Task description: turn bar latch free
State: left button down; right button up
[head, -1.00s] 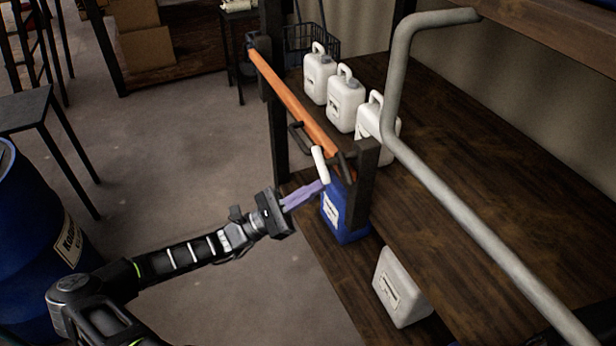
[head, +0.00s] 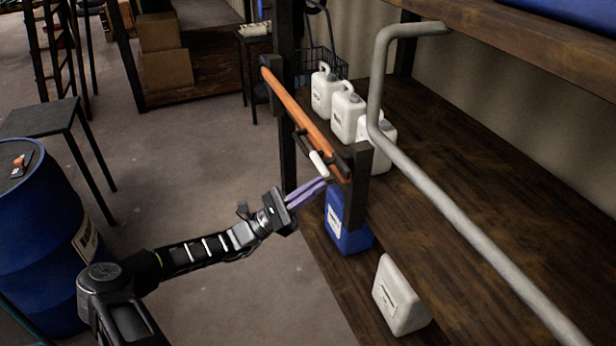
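An orange bar (head: 300,110) runs along the open side of the shelf rack, between two dark posts. A latch with a white grip (head: 319,164) sits at the bar's near end, by the near post. The grip slants down to the right. A dark handle (head: 303,143) is on the bar just beyond it. My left gripper (head: 325,184) reaches in from the left. Its purple fingers lie side by side, their tips at the lower end of the white grip. I cannot tell whether they are closed on it or only touch it. My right gripper is not in view.
Several white jugs (head: 345,112) stand on the shelf behind the bar. A blue jug (head: 349,232) and a white jug (head: 398,296) are on the lower shelf. A grey pipe (head: 455,205) crosses at right. A blue drum (head: 40,240) stands left; floor between is clear.

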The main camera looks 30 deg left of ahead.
pick_arm(q)
jog(key=shift+d+r+h, duration=0.15)
jog(key=shift+d+h, duration=0.1)
jog(key=shift+h, duration=0.05)
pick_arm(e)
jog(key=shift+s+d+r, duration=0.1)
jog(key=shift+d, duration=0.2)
